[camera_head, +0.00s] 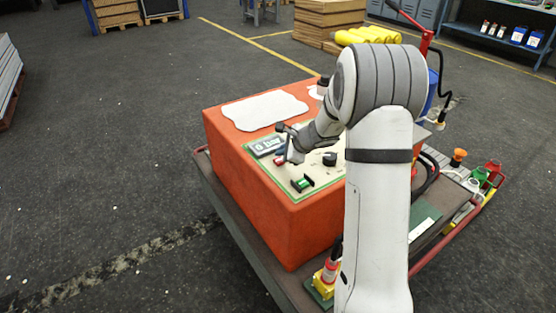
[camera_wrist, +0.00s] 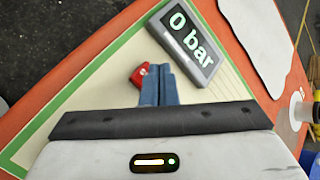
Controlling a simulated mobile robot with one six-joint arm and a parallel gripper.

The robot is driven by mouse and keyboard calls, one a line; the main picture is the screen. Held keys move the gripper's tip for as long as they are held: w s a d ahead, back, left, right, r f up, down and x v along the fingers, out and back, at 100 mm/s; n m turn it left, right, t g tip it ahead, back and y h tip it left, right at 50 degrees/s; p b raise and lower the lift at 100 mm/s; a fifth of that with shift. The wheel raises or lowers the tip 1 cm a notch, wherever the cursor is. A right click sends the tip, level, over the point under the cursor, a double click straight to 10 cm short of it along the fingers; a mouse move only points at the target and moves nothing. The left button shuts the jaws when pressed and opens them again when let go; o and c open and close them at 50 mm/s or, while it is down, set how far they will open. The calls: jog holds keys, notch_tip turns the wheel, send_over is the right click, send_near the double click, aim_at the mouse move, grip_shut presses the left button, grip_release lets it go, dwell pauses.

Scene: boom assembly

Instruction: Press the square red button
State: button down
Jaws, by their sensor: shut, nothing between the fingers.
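The square red button (camera_wrist: 138,75) shows in the wrist view just left of my gripper's fingertips, partly hidden by the left finger. It also shows small in the head view (camera_head: 280,160), on the cream panel (camera_head: 317,170) of the orange box. My gripper (camera_wrist: 157,68) has its two fingers shut together with nothing between them. In the head view my gripper (camera_head: 291,158) points down at the panel, right beside the button. I cannot tell whether the fingertips touch the button or the panel.
A grey display (camera_wrist: 186,40) reading "0 bar" lies just beyond the fingertips. A green switch (camera_head: 302,184) and a black knob (camera_head: 330,158) share the panel. The orange box (camera_head: 255,205) stands on a cart (camera_head: 232,223). Yellow cylinders (camera_head: 368,36) lie behind. Floor at left is clear.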

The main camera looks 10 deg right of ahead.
jog(key=shift+r, duration=0.1)
notch_tip(320, 180, up, 5)
jog(key=p, duration=0.4)
dwell(0.5)
